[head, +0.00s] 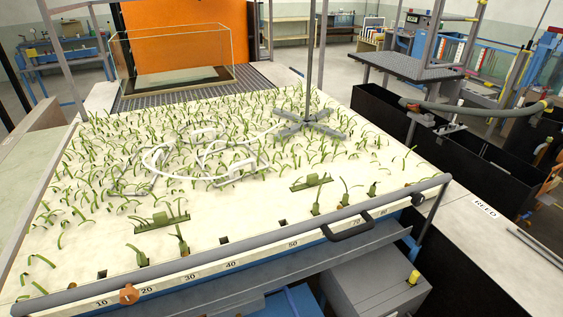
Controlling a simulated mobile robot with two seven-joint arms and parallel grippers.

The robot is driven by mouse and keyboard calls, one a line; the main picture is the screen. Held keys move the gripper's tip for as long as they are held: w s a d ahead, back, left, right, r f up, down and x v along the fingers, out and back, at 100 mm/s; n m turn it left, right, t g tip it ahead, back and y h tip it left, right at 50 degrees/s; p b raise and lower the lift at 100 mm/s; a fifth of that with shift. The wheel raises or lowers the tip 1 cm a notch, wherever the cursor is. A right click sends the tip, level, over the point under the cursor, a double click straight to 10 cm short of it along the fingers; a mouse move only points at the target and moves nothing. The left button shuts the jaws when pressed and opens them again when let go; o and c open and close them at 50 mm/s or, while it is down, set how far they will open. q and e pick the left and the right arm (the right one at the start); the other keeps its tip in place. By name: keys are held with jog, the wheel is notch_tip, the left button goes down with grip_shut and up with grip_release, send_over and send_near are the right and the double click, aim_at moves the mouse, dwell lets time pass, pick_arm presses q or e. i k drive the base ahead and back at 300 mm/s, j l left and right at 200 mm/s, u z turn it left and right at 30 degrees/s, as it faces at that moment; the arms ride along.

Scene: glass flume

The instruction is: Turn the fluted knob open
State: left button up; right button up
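A small orange-brown knob (128,295) with a lobed-looking edge sits on the front edge of the pale planted bed, at the lower left, between the scale marks 10 and 20. A dark round knob (418,199) is on the same front edge near its right end. The view does not settle which one is the fluted knob, nor how far either is turned. Neither of my grippers shows in the head view.
A grey rail (250,240) runs along the front edge above the numbered scale. A grey box (375,287) with a yellow-topped fitting (413,277) stands below the edge. A pale ledge (500,240) lies to the right.

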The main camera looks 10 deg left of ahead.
aim_at(128, 294)
jog(key=u, duration=1.35)
jog(key=i+j+z, duration=0.15)
jog(key=j, duration=0.25)
jog(key=j+z, duration=0.15)
jog(key=j, duration=0.25)
jog(key=i+j+z, duration=0.15)
jog(key=j, duration=0.25)
